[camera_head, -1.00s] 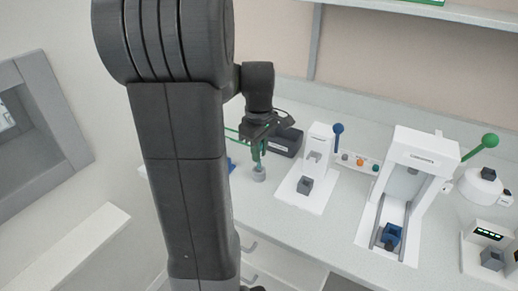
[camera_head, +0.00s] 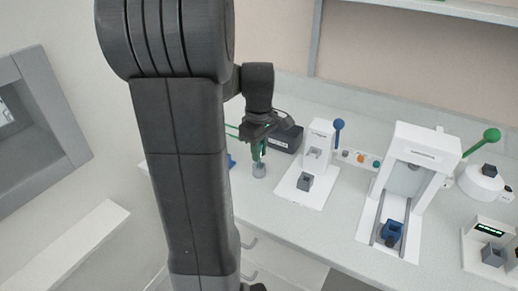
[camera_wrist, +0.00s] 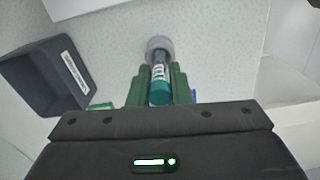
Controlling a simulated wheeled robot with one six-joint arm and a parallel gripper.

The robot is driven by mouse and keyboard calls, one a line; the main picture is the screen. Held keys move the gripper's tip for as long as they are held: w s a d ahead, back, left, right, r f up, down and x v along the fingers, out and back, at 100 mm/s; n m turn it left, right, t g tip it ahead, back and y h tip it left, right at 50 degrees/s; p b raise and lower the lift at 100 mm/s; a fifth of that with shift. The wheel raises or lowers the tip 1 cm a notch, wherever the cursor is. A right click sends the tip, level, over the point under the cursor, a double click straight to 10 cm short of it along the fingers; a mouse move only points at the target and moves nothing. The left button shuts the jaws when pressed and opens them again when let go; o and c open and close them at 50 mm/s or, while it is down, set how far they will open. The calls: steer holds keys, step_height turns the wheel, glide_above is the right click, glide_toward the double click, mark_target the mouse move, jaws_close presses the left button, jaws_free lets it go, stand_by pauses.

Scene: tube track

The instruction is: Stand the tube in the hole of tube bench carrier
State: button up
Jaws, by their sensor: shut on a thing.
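My gripper (camera_wrist: 159,88) has green fingers shut on the tube (camera_wrist: 160,78), which has a teal cap towards the camera and a white label with dark print. In the head view my gripper (camera_head: 259,149) points down over the bench at the back left. The tube bench carrier (camera_head: 259,170) is a small grey round block directly below the fingers. In the wrist view the carrier (camera_wrist: 159,44) shows as a grey ring around the tube's far end. The tube looks upright and lined up with it; I cannot tell how deep its tip sits in the hole.
A dark labelled bin (camera_head: 286,139) stands close behind and right of the gripper; it also shows in the wrist view (camera_wrist: 50,75). A white device with a blue-knobbed lever (camera_head: 338,125) stands to the right. A larger white press (camera_head: 425,150) is further right.

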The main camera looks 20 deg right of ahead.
steer(key=shift+f, duration=0.25)
steer(key=shift+f, duration=0.25)
stand_by(0.3)
steer(key=o, duration=0.9)
step_height(320, 180, up, 14)
stand_by(0.4)
steer(key=shift+f, duration=0.1)
